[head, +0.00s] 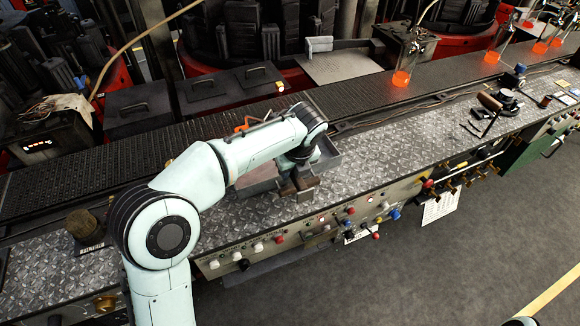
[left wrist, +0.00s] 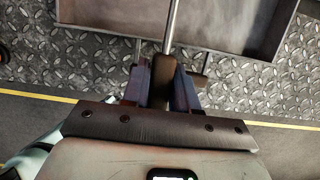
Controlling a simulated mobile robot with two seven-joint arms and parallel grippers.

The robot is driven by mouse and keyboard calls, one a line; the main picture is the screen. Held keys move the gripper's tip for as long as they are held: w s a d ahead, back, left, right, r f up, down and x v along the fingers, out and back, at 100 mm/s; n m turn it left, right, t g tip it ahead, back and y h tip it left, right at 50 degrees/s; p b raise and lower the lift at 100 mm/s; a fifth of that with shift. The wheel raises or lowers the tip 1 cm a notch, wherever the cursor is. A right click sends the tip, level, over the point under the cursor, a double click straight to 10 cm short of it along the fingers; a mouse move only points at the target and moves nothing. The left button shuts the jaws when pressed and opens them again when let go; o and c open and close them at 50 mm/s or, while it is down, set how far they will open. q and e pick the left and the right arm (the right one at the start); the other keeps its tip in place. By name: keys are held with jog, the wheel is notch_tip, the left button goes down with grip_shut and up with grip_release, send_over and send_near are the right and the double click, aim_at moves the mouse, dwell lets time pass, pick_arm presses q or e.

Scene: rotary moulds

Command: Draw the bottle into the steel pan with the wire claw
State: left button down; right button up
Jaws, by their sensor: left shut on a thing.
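The steel pan (head: 257,184) stands on the tread-plate bench, partly hidden by my left arm; its near wall also shows in the left wrist view (left wrist: 225,45). My left gripper (head: 303,186) is at the pan's near side. It is shut on the dark handle of the wire claw (left wrist: 162,72), whose thin steel rod runs forward over the pan. The claw's far end is out of the wrist view. A small orange thing (head: 243,125) shows behind my forearm, too hidden to identify. My right gripper is not in view.
The conveyor (head: 375,98) runs along behind the bench. Tools with dark handles (head: 490,104) lie on the bench at the right. Knobs and valves (head: 350,211) line the bench front. The bench right of the pan (head: 400,150) is clear.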

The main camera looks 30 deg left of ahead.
aim_at(301, 185)
pick_arm(q)
jog(key=shift+s+d+b, duration=0.55)
jog(key=shift+s+d, duration=1.25)
jog(key=shift+d, duration=0.3)
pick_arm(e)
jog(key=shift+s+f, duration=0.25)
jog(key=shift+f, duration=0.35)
pick_arm(q)
jog(key=shift+r, duration=0.1)
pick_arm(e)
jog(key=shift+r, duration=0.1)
